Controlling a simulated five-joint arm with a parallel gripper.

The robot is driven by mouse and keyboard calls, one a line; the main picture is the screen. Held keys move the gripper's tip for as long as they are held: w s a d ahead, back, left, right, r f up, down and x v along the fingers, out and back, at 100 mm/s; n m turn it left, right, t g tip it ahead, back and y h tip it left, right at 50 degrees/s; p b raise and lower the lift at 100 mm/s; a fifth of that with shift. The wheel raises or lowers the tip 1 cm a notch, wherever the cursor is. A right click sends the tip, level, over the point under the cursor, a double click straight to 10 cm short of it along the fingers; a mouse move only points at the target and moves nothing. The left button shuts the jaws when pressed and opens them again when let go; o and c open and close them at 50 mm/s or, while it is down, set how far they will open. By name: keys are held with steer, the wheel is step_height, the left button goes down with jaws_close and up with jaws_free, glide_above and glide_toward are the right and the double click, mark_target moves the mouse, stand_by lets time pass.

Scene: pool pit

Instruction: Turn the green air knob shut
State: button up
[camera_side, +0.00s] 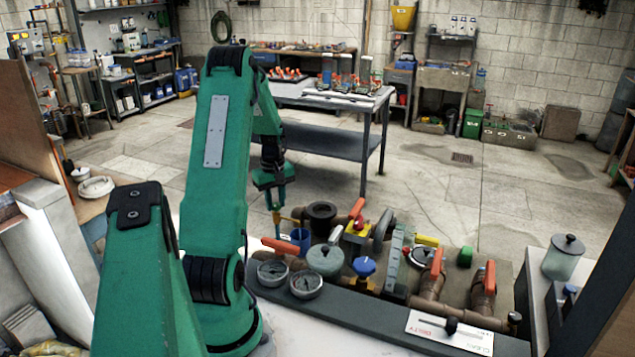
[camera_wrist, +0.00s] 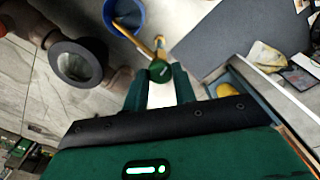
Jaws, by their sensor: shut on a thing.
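The green air knob (camera_wrist: 160,71) sits between the two fingertips of my gripper (camera_wrist: 157,78) in the wrist view. It is at the end of a thin yellow pipe (camera_wrist: 143,44). My gripper is shut on the knob. In the side view my gripper (camera_side: 277,207) points down at the back left of the pipework, beside the yellow pipe (camera_side: 289,219).
A blue cup (camera_side: 301,241) stands close to my gripper; it also shows in the wrist view (camera_wrist: 125,14). A dark round pipe opening (camera_side: 322,212) is to the right. Gauges (camera_side: 305,284), a blue knob (camera_side: 364,266) and orange-handled valves (camera_side: 489,278) crowd the front and right.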

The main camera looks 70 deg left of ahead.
mark_target(276, 205)
steer(key=m, duration=1)
steer(key=shift+m, duration=0.3)
steer(key=m, duration=0.4)
steer(key=shift+r, duration=0.1)
steer(key=m, duration=0.5)
steer(key=shift+m, duration=0.3)
steer(key=o, duration=1)
steer(key=shift+r, duration=3.85)
